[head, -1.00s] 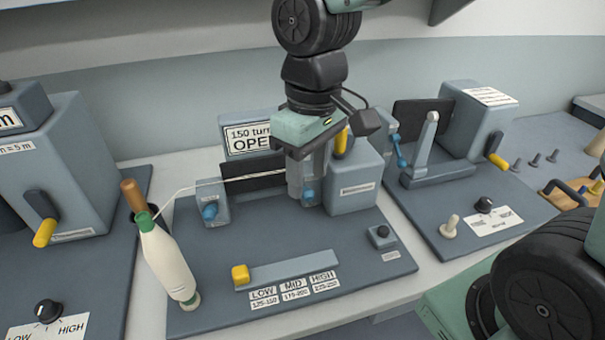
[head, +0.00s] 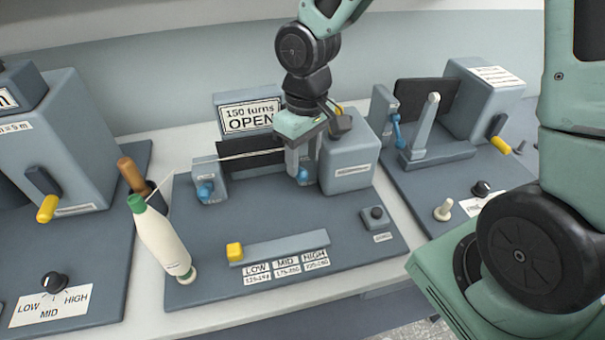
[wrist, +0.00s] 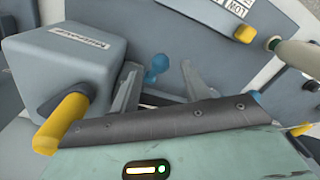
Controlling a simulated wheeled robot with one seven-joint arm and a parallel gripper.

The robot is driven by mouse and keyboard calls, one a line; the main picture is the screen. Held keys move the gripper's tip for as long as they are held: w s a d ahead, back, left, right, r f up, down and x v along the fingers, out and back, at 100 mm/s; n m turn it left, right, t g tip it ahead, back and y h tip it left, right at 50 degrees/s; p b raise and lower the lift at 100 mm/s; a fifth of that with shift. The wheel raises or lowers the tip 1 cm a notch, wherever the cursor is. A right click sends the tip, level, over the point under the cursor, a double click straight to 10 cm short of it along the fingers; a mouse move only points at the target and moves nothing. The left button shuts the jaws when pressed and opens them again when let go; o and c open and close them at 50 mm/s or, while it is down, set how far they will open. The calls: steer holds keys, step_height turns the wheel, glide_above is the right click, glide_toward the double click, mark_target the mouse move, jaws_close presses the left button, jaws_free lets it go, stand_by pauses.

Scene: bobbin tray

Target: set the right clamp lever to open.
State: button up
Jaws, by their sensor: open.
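The right clamp lever (head: 303,177) is a small blue lever with a rounded end, at the right end of the thread span on the middle winding station. It also shows in the wrist view (wrist: 156,68), between my fingers. My gripper (head: 302,166) is open, with its fingers pointing down at the lever; in the wrist view (wrist: 158,82) the fingers stand on either side of it. Whether they touch it I cannot tell. The lever's base is partly hidden. The matching left blue lever (head: 205,191) stands on its small block. A sign (head: 250,116) behind reads "150 turns OPEN".
A grey box (head: 347,160) with a yellow-handled crank stands close right of my gripper. A yellow slider (head: 235,251) and a black knob (head: 376,215) are in front. Similar stations flank both sides.

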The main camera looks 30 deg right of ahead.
mark_target(303, 170)
steer(key=shift+a+f, duration=0.1)
steer(key=shift+f, duration=2.7)
jaws_close()
